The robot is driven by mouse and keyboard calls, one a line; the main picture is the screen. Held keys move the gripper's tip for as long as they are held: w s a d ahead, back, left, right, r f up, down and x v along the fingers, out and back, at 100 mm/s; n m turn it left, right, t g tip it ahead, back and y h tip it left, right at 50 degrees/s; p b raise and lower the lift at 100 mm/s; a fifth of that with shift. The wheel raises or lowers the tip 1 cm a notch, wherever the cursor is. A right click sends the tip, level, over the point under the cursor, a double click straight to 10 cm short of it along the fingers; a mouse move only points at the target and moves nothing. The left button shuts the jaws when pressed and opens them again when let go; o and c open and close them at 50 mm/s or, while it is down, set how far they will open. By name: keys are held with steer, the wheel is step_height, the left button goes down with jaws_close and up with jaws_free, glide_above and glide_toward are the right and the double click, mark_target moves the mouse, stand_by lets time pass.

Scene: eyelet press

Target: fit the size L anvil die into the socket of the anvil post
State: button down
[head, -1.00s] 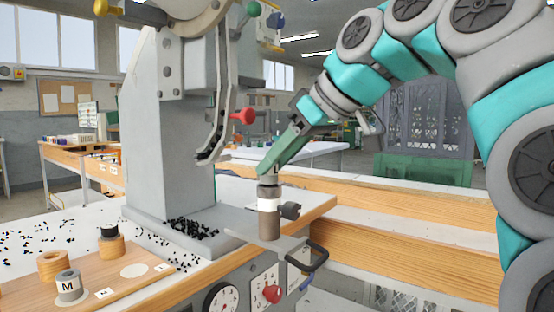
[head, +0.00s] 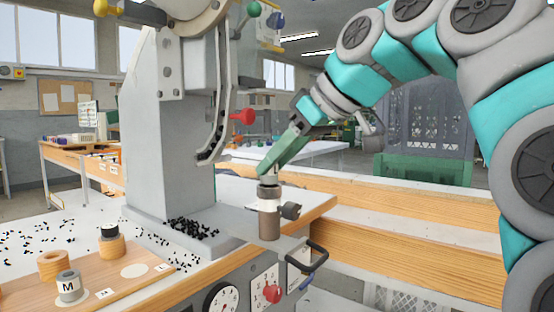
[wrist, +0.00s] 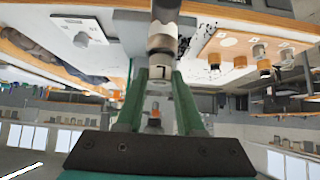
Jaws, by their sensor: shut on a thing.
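My gripper (head: 270,174) is shut on the grey size L anvil die (head: 268,190), at the top of the anvil post (head: 269,228). In the wrist view the die (wrist: 160,73) sits between the green fingers, with a pale band bearing a dark mark. The die is in line with the post, right above its white collar (head: 268,206). A dark clamp knob (head: 291,211) sticks out at the collar's right. The socket is hidden, and I cannot tell how deep the die sits in it.
A wooden board (head: 130,284) at the front left holds a grey die marked M (head: 69,286), wooden pieces and an empty white circle. The grey press column (head: 165,150) stands left of the post. A red-tipped lever (head: 243,117) hangs above. Black eyelets (head: 190,229) lie around the base.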

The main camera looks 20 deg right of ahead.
mark_target(277, 187)
steer(key=shift+f+b, duration=0.65)
steer(key=shift+f, duration=0.2)
stand_by(0.3)
steer(key=shift+c, duration=2.3)
jaws_free()
steer(key=shift+r+p, duration=2)
steer(key=shift+r, duration=0.55)
